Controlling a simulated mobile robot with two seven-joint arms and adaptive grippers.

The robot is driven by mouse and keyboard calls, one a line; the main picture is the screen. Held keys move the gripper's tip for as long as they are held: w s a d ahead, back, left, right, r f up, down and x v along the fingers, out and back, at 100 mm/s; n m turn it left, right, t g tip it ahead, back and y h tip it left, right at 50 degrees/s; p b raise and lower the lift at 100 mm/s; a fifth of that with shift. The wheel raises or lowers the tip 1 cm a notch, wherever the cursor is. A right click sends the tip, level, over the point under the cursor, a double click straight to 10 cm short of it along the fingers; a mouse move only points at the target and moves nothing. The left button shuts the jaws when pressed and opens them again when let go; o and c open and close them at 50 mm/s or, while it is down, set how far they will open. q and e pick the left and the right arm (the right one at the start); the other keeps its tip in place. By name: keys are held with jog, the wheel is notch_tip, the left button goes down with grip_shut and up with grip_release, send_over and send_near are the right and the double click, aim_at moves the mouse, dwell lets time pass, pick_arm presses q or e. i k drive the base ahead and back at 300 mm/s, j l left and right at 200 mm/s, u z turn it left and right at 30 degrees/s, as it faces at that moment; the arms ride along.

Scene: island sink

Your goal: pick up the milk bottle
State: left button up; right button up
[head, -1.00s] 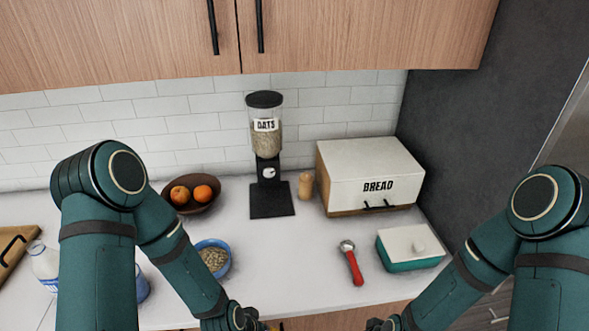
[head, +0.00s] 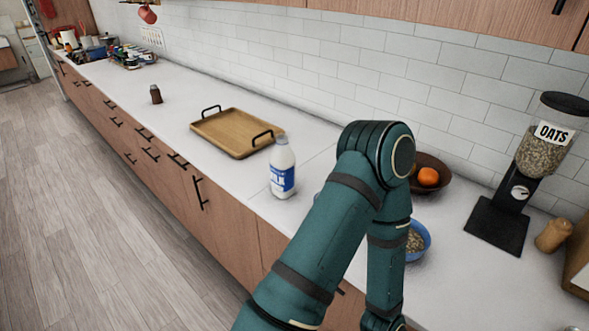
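The milk bottle (head: 283,168) stands upright on the white counter near its front edge, in the head view. It is white with a blue label and a pale cap, and all of it shows. My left arm rises from the bottom just right of the bottle and bends back down. Its wrist reaches the bottom edge of the view, and the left gripper itself is out of view below. My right arm and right gripper are not in view.
A wooden tray (head: 232,133) with black handles lies behind and left of the bottle. A blue bowl of oats (head: 418,240), a brown fruit bowl (head: 436,167) and an oats dispenser (head: 516,190) stand to the right. A small brown shaker (head: 156,95) stands farther left.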

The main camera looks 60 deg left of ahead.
aim_at(282, 160)
jog(key=u, duration=1.9)
